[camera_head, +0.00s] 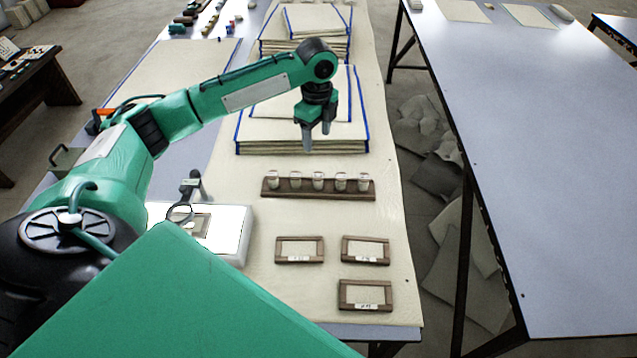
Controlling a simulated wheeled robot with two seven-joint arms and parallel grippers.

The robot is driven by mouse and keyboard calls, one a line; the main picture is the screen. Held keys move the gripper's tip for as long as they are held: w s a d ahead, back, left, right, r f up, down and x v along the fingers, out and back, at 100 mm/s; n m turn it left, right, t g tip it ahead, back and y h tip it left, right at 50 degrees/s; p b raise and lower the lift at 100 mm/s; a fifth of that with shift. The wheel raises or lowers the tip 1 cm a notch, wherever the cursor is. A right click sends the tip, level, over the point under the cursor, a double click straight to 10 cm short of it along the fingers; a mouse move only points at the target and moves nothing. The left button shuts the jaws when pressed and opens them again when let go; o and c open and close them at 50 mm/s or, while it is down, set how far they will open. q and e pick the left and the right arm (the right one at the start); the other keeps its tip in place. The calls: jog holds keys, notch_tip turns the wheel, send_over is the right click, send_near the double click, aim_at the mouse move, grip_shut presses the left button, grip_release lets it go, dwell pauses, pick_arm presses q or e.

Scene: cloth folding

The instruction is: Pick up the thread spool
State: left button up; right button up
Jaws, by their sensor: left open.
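My left gripper (316,138) points down with its two fingers apart and nothing between them. It is in front of the blue-edged stack of folded cloth (300,132) in the picture, behind the rack of small jars. I cannot make out a thread spool for certain. Several small coloured items (212,24), too small to identify, lie at the far left end of the table. My right gripper is not in view.
A wooden rack of small glass jars (318,188) stands mid-table. Three wooden frames (365,295) lie nearer. A white lit box with a magnifier (240,215) is at left. Another blue-edged cloth stack (305,48) is farther back.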

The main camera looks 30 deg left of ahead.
aim_at(318, 176)
pick_arm(q)
jog(key=f, duration=0.3)
jog(key=f+b, duration=0.1)
jog(key=f, duration=0.7)
jog(key=shift+w+a+f+b, duration=0.15)
jog(key=shift+w+b, duration=0.1)
jog(key=shift+b, duration=0.15)
jog(key=f, duration=0.5)
jog(key=shift+s+d+f, duration=0.1)
jog(key=shift+d, duration=0.15)
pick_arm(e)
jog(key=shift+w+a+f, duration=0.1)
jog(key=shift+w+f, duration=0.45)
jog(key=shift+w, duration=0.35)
pick_arm(q)
jog(key=c, duration=1.1)
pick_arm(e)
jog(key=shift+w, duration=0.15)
